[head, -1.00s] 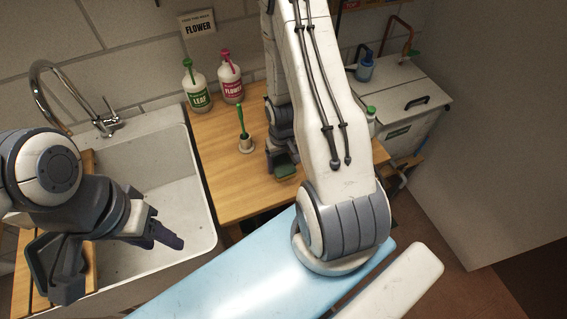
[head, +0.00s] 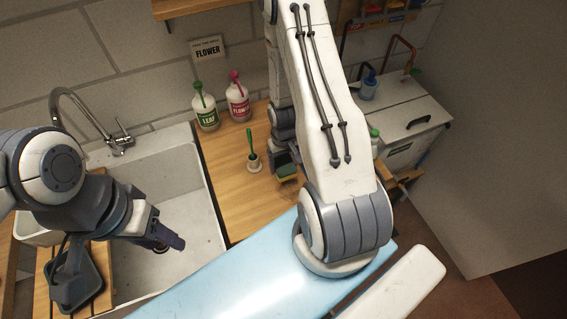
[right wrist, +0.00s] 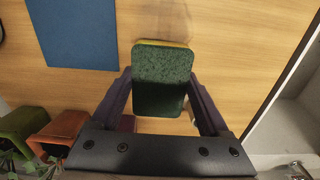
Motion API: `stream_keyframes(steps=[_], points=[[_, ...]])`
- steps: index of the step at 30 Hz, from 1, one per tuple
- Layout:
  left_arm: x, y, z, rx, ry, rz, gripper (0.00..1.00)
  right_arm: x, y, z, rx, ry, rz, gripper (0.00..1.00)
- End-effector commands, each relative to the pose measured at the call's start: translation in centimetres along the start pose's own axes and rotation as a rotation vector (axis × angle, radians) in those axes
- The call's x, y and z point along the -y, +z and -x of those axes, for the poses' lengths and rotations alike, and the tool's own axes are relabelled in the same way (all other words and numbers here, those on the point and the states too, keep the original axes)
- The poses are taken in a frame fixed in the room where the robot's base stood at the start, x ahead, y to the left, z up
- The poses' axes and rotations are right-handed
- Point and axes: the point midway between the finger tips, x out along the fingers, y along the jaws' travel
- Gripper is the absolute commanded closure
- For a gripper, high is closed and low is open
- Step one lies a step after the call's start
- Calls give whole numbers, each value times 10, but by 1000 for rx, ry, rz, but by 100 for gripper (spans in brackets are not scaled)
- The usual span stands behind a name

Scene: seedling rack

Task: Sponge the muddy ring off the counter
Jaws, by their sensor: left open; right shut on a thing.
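My right gripper (right wrist: 160,105) is shut on the sponge (right wrist: 162,80), a green pad with a yellow layer at its far edge. In the head view the sponge (head: 287,173) is partly hidden by my right arm, over the wooden counter (head: 232,195). A faint brownish smear (right wrist: 172,18), perhaps part of the muddy ring, shows just beyond the sponge in the right wrist view. I cannot make out a ring in the head view. My left gripper (head: 172,239) is open and empty over the sink.
The leaf bottle (head: 205,112) and flower bottle (head: 238,100) stand at the back. The sink (head: 205,225) is left. The right wrist view shows a blue mat (right wrist: 75,32) and an orange pot (right wrist: 62,128).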

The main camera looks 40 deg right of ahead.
Motion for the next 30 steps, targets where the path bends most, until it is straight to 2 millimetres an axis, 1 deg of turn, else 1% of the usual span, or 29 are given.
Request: stream_keyframes(steps=[1,9,11,30], points=[[-1,-1,10,-1,0,-1,50,1,0,10,0,0,2,73],[-2,-2,33,-1,0,-2,50,4,-1,33,0,0,7,73],[-3,-2,36,-1,0,-2,50,4,-1,36,0,0,7,73],[-2,-2,36,-1,0,-2,50,6,-1,35,0,0,9,73]])
